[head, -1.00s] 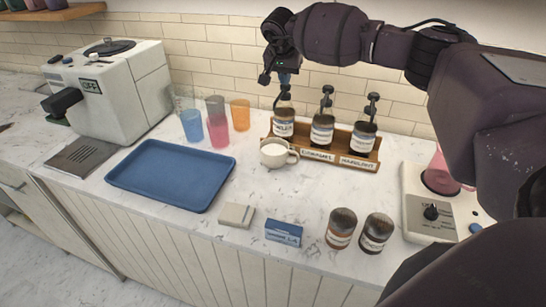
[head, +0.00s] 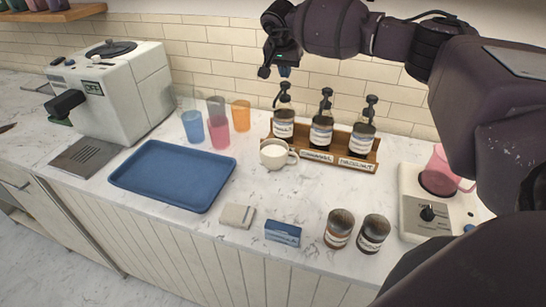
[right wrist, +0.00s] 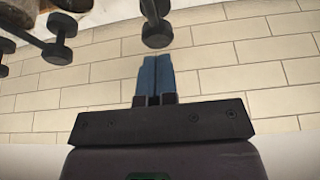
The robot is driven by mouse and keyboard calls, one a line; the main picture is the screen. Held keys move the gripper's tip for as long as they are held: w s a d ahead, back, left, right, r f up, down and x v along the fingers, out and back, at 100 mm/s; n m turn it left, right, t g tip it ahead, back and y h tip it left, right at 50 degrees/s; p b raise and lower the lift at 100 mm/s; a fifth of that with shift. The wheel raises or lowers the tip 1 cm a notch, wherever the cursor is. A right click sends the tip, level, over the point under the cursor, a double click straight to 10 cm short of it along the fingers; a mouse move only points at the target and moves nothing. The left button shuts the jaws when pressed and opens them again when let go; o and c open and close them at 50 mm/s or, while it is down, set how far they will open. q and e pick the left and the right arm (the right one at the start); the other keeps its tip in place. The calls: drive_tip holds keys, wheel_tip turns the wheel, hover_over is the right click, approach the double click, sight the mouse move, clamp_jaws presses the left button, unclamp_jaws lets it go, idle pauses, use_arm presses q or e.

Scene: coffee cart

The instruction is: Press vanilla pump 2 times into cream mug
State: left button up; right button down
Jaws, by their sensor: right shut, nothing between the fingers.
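The vanilla pump bottle (head: 284,130) is the leftmost of three pump bottles in a wooden rack (head: 345,160). Its dark pump head (head: 283,88) stands raised. The cream mug (head: 272,158) stands on the counter just in front of the vanilla bottle, handle to the right. My right gripper (head: 285,71) is shut and empty, a little above the vanilla pump head. In the right wrist view its blue fingertips (right wrist: 154,75) are together, with a dark pump head (right wrist: 156,33) just beyond them. My left gripper is out of view.
The caramel (head: 321,132) and hazelnut (head: 363,138) bottles stand to the right. A blue tray (head: 165,178), several coloured cups and a coffee machine (head: 115,90) are left. Two jars (head: 339,228) and small boxes (head: 283,233) lie along the front. A tiled wall is close behind.

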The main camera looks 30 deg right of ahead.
drive_tip(key=shift+r, duration=0.1)
idle(0.3)
drive_tip(key=shift+r+p, duration=0.7)
drive_tip(key=shift+r, duration=0.15)
wheel_tip(320, 180, up, 3)
drive_tip(key=shift+f+p, duration=0.15)
drive_tip(key=shift+p, duration=0.9)
drive_tip(key=shift+r+p, duration=0.5)
drive_tip(key=shift+r, duration=0.2)
